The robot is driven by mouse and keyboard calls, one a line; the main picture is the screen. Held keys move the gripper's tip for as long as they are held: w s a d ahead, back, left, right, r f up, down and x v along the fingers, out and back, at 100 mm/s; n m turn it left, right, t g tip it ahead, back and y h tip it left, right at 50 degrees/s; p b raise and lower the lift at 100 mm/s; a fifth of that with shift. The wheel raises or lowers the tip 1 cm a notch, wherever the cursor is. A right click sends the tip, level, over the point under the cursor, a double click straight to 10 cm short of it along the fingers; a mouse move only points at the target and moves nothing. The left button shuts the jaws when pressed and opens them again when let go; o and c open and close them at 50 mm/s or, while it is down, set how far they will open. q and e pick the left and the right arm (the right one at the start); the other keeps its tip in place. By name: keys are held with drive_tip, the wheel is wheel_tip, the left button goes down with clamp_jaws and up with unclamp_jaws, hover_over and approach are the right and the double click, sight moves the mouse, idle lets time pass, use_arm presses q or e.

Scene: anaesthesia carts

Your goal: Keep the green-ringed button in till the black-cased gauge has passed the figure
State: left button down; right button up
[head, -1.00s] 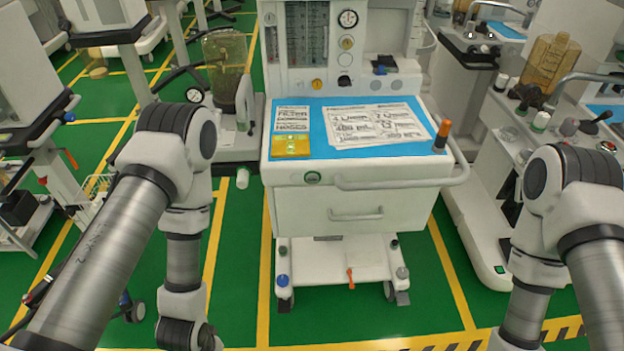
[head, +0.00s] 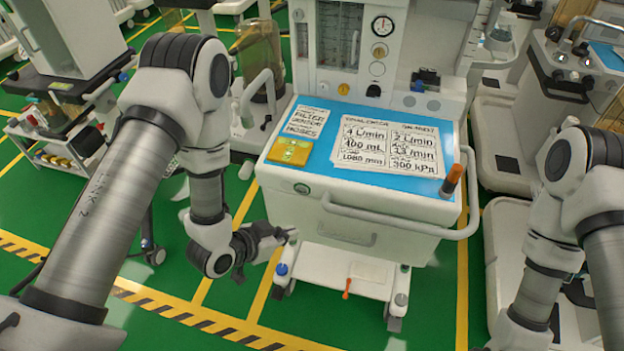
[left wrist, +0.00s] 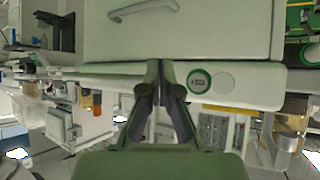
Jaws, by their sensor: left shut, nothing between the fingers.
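The green-ringed button (head: 302,188) is on the cart's white front, near its left end. In the left wrist view the button (left wrist: 199,81) shows a green ring just right of my fingertips, not covered. My left gripper (head: 290,235) is shut and empty, below and left of the drawer front, apart from the button. Its closed fingers (left wrist: 160,72) also show in the left wrist view. The black-cased gauge (head: 382,25) has a white face and sits high on the cart's panel; its reading is too small to tell. My right gripper is out of view.
A printed sheet (head: 388,143) with figures, including 300 kPa, lies on the blue top. An orange-topped dark cylinder (head: 452,181) stands at its right corner. A white handrail (head: 395,222) sticks out in front. Other carts stand on both sides; green floor is free in front.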

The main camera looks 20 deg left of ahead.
sight(302, 190)
use_arm(q)
drive_tip(key=w, duration=0.8)
drive_tip(key=shift+w+a+r, duration=0.25)
drive_tip(key=shift+a+r, duration=0.05)
drive_tip(key=shift+a, duration=0.05)
idle(1.4)
drive_tip(key=shift+w+b, duration=0.3)
drive_tip(key=shift+w, duration=0.1)
drive_tip(key=shift+w, duration=0.45)
idle(0.5)
idle(2.9)
drive_tip(key=shift+s, duration=0.85)
drive_tip(key=shift+s, duration=0.1)
